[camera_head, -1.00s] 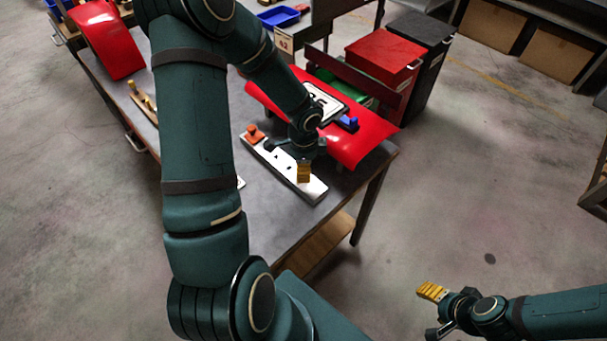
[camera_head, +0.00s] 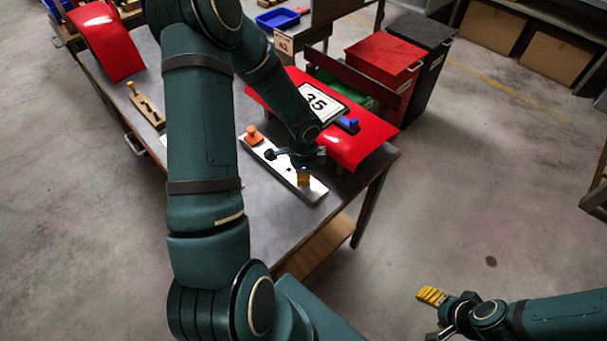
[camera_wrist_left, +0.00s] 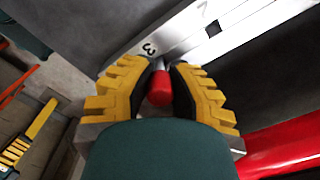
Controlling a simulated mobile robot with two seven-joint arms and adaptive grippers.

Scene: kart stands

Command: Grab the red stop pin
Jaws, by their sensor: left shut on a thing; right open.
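The red stop pin (camera_wrist_left: 160,90) shows in the left wrist view between the yellow fingers of my left gripper (camera_wrist_left: 163,82), which is shut on it. The pin is at the edge of a pale metal bar (camera_wrist_left: 210,28), beside a dark "3" mark; I cannot tell whether it is seated in a hole. In the head view my left gripper (camera_head: 303,176) is over the near end of the metal bar (camera_head: 257,157), and the pin is hidden there. My right gripper (camera_head: 432,296) is open and empty, out over the floor at the lower right.
An orange clamp (camera_head: 253,136) is at the bar's far end. A red curved panel (camera_head: 368,142) with a "35" plate (camera_head: 318,102) and a blue clamp (camera_head: 348,124) lies behind. Red and black bins (camera_head: 385,58) stand beyond the table (camera_head: 268,232).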

